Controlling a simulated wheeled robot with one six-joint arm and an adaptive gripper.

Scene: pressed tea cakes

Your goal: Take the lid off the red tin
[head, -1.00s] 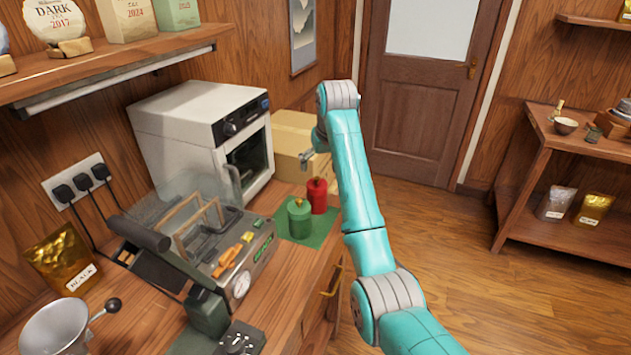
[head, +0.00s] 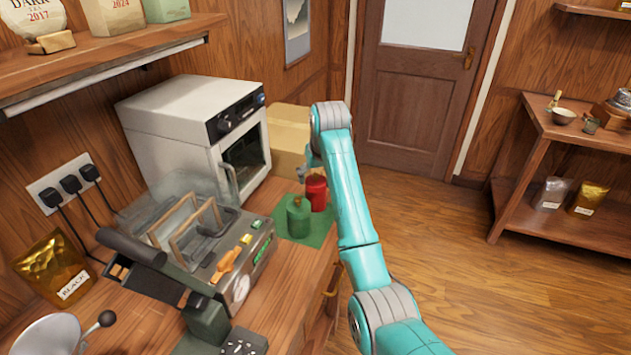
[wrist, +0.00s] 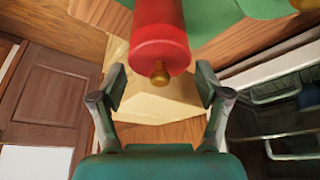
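The red tin (head: 317,194) stands on a green mat (head: 322,234) on the counter, behind the green tin (head: 298,218). In the wrist view the red tin (wrist: 158,35) shows with its lid on and a small brass knob (wrist: 159,73) on the lid. My gripper (wrist: 160,72) is open and empty, with one finger on each side of the knob in the picture and not visibly touching it. In the head view my gripper (head: 303,173) is small and partly hidden by my arm, just above and beside the red tin.
A cardboard box (head: 288,138) and a white oven (head: 195,130) stand behind the tins. A press machine (head: 205,250) fills the counter to the left. A wooden door (head: 415,90) and open floor lie to the right.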

